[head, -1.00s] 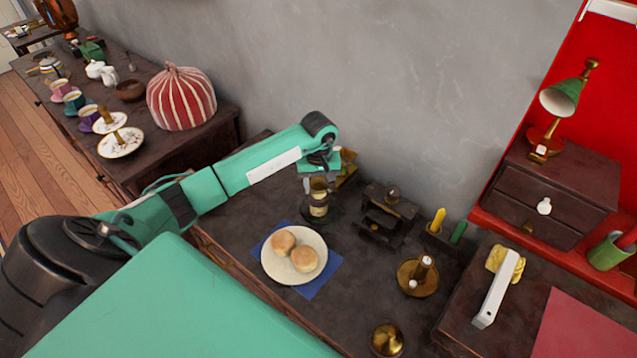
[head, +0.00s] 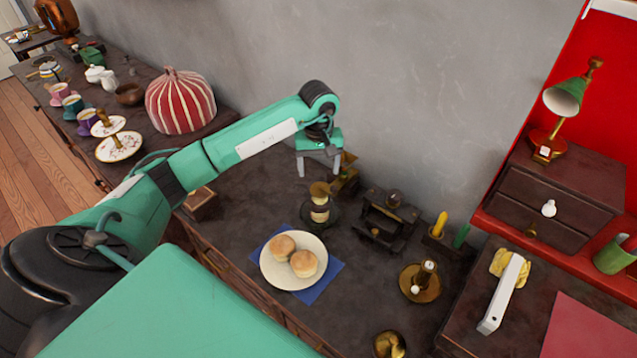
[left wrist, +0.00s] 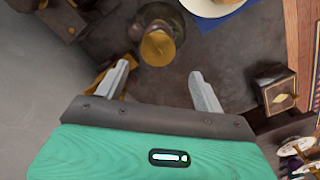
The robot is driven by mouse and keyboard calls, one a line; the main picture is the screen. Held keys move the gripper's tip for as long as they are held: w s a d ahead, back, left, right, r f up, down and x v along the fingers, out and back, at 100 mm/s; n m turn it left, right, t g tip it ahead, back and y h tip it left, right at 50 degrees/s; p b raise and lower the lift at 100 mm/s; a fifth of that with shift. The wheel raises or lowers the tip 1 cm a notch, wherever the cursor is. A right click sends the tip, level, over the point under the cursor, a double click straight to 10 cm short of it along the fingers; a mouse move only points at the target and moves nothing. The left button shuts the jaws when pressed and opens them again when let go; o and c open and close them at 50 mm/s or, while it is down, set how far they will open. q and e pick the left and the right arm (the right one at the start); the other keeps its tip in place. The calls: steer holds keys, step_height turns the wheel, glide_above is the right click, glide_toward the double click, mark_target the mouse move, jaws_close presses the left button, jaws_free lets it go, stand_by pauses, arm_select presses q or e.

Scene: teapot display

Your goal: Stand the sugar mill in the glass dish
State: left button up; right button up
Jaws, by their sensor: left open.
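The sugar mill (head: 319,203), with a brass top and a pale band, stands upright on the dark table behind the plate of buns. A dark see-through glass dish (head: 335,218) shows around its foot, and the mill appears to stand inside it. In the left wrist view the mill's round brass top (left wrist: 158,48) shows with the dish rim (left wrist: 178,12) around it. My left gripper (head: 318,173) is open and empty, above and behind the mill, apart from it. Its two fingers (left wrist: 158,72) also show in the left wrist view. My right gripper is not in view.
A plate of buns (head: 270,275) on a blue napkin lies in front of the mill. A dark wooden stand (head: 385,222) is close on the right, and a brass candle holder (head: 420,285) is farther right. A small wooden box (head: 200,204) sits left; table between is clear.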

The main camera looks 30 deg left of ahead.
arm_select(q)
step_height(320, 180, up, 2)
steer(key=shift+r, duration=0.9)
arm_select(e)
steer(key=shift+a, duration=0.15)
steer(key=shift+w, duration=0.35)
arm_select(q)
steer(key=shift+f, duration=0.1)
